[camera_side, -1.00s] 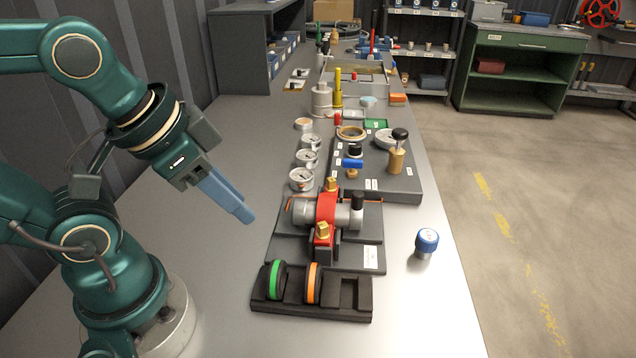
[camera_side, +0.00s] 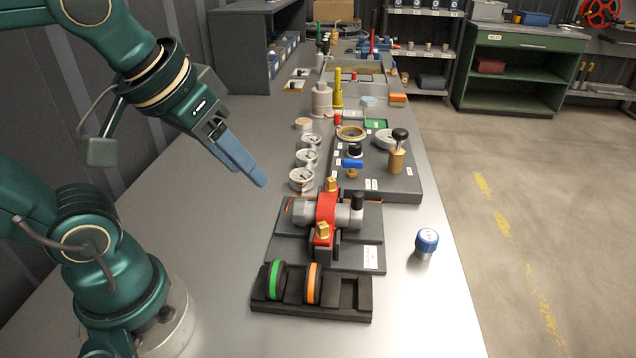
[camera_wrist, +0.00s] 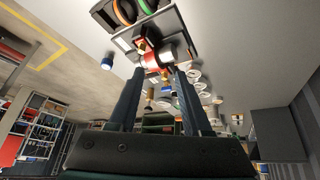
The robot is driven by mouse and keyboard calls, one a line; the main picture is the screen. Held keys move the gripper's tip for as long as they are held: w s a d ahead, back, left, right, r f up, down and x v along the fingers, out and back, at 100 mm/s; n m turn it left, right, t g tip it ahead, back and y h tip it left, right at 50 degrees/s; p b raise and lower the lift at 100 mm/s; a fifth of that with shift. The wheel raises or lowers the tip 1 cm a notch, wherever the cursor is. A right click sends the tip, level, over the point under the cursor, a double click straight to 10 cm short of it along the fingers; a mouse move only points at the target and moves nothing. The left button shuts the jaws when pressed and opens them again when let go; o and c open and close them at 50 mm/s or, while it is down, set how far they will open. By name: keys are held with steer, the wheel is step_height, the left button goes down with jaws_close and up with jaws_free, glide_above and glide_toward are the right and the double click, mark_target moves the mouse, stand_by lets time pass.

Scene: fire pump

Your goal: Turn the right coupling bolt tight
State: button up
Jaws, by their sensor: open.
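A red coupling clamp (camera_side: 326,212) sits around a grey cylindrical pump body (camera_side: 305,214) on a dark base plate. It carries two brass bolts: one at the back (camera_side: 332,184) and one at the front (camera_side: 323,231). I cannot tell for sure which is the right coupling bolt. My gripper (camera_side: 252,182) is open and empty, in the air to the left of the pump, with its blue fingers angled down toward the right. In the wrist view the coupling clamp (camera_wrist: 157,60) appears beyond and between my fingertips, with a brass bolt (camera_wrist: 141,47) beside it. Nothing touches the fingers.
A black holder (camera_side: 340,312) with a green ring (camera_side: 275,280) and an orange ring (camera_side: 313,283) stands in front of the pump. A blue-capped cylinder (camera_side: 426,243) stands to the right. Several gauges (camera_side: 302,180) and a fittings board (camera_side: 400,187) lie behind. The bench at left is clear.

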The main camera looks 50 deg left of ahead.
steer(key=w+a+r+n+y, duration=0.1)
steer(key=w+a+r+n, duration=0.15)
steer(key=w+n, duration=0.35)
steer(key=n+g+y, duration=0.3)
steer(key=n+g, duration=0.1)
steer(key=n, duration=0.2)
glide_above(331, 179)
steer(key=d, duration=0.2)
steer(key=f, duration=1)
steer(key=shift+s+d+f, duration=0.15)
steer(key=shift+s+f, duration=0.1)
steer(key=shift+s, duration=0.05)
steer(key=shift+x, duration=2.65)
steer(key=shift+s+d+f, duration=0.1)
steer(key=shift+s+d, duration=0.05)
steer(key=shift+g+h, duration=0.3)
jaws_close()
